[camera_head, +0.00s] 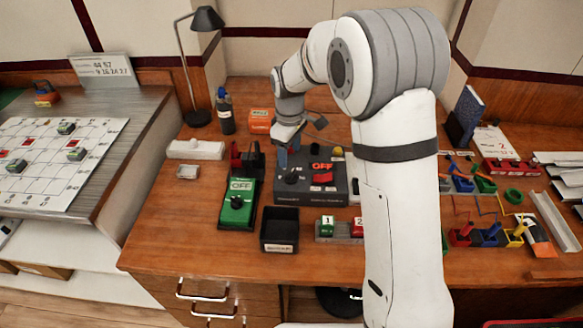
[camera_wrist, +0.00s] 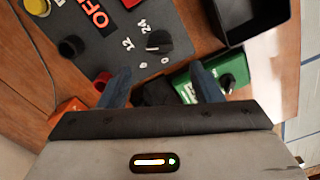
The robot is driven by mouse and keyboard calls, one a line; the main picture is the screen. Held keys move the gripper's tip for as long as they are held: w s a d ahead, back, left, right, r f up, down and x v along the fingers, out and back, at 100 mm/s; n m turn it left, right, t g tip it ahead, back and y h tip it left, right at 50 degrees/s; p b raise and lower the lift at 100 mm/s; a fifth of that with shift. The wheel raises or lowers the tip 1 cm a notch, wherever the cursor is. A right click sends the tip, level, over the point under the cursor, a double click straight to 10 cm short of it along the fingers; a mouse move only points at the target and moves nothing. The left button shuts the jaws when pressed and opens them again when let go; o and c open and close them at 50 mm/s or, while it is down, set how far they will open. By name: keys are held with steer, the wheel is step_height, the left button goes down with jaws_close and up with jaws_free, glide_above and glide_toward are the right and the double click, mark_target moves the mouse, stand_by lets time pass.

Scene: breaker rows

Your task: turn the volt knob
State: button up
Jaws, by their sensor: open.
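The volt knob (camera_wrist: 158,42) is a round black dial on a dark grey panel (camera_wrist: 95,50), with white marks including 12, 24 and 0 around it in the wrist view. In the head view the knob (camera_head: 292,177) is on the left part of the panel (camera_head: 335,199). My gripper (camera_wrist: 162,76) is open, its two blue-grey fingers apart with nothing held between them. In the wrist view the knob lies just beyond the fingertips, between their lines. In the head view my gripper (camera_head: 282,157) is over the panel's back left, close to the knob; the exact gap cannot be told.
The panel also bears a red OFF display (camera_wrist: 97,15), a yellow button (camera_wrist: 37,6) and a red switch (camera_head: 322,178). A green OFF box (camera_head: 238,208) with its own knob stands left of it. A black bin (camera_head: 279,230) stands in front. A bottle (camera_head: 225,112) stands behind left.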

mark_target(291, 172)
step_height(291, 172, down, 8)
steer(key=shift+r, duration=0.25)
steer(key=c, duration=1)
steer(key=shift+m, duration=0.3)
steer(key=m+b, duration=0.1)
steer(key=m, duration=0.3)
steer(key=shift+m, duration=0.3)
steer(key=shift+d+m+b, duration=0.1)
steer(key=shift+m+b, duration=0.4)
steer(key=shift+m, duration=1.8)
